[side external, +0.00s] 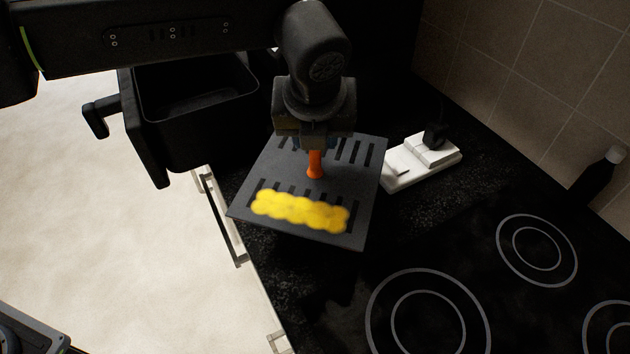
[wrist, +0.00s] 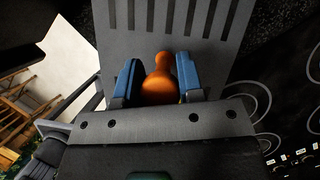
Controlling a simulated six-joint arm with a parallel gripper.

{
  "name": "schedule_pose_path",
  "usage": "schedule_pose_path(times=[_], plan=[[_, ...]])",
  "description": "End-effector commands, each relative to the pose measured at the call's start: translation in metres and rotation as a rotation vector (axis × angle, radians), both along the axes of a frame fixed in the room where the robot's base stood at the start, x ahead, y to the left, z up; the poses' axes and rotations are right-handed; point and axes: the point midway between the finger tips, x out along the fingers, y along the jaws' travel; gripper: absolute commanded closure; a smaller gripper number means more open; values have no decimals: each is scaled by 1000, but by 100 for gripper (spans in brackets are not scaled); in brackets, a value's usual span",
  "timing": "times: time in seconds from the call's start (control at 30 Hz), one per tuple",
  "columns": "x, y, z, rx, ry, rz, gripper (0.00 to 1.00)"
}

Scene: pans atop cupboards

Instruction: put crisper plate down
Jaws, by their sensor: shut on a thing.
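The crisper plate (side external: 272,168) is a dark grey slotted square with an orange knob (side external: 315,165) standing at its middle. A row of yellow food pieces (side external: 300,211) lies along its near side. My gripper (side external: 316,152) is shut on the orange knob from above. In the wrist view, the blue fingers of my gripper (wrist: 158,82) stand on both sides of the knob (wrist: 160,80), and the slotted plate (wrist: 140,45) spreads out beyond. The plate is over the black countertop; I cannot tell whether it touches it. Its far edge is partly behind my gripper.
A black open drawer or basket (side external: 190,95) with a handle is at the upper left. A white socket block with a black plug (side external: 422,160) lies right of the plate. The cooktop with ring markings (side external: 430,310) is at the lower right. A dark bottle (side external: 598,172) stands by the tiled wall.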

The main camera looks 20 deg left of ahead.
Motion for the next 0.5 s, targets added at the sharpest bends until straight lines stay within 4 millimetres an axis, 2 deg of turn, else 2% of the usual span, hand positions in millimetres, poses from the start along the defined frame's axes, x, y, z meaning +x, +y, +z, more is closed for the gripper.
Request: schedule_pose_path(times=[0.1, 0.37, 0.5], plan=[[0, 0, -21, 1, 0, 1, 100], [0, 0, -42, -1, -1, 3, 100], [0, 1, -63, 1, 1, 3, 100]])
